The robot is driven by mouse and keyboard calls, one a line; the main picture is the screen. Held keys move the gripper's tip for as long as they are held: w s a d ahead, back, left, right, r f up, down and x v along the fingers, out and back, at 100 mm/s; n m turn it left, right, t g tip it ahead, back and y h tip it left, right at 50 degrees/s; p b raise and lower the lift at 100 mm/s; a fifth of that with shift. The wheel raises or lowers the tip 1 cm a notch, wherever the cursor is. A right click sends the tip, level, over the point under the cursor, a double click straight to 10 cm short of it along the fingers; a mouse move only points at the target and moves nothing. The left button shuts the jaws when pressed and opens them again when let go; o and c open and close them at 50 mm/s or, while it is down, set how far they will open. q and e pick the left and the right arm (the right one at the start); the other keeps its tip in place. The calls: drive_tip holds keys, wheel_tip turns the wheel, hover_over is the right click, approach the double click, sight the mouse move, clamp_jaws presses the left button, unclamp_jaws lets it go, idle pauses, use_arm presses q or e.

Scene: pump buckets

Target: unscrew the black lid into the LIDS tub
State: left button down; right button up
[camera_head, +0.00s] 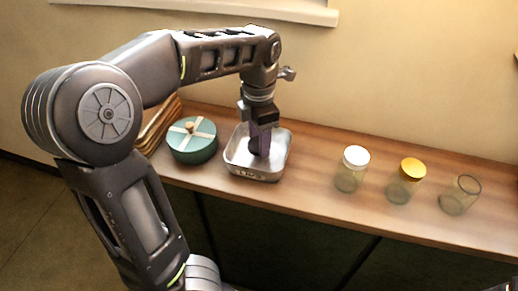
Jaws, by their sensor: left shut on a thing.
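The LIDS tub (236,168) is a shallow grey metal tray on the wooden counter, with small marks on its front wall too small to read. My left gripper (261,146) points straight down inside the tub's outline. It is shut on a dark thing, apparently the black lid (254,147), mostly hidden by the fingers. I cannot tell whether the lid touches the tub floor. My right gripper is not in view.
A jar with a white lid (355,158) and a jar with a yellow lid (411,170) stand between the tub and the open jar. A round teal box (192,142) stands left of the tub. The counter (310,195) is clear between tub and jars.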

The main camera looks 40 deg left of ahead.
use_arm(q)
drive_tip(key=shift+f, duration=1.85)
drive_tip(key=shift+f, duration=0.1)
drive_tip(key=c, duration=0.7)
unclamp_jaws()
drive_tip(key=shift+o, duration=0.2)
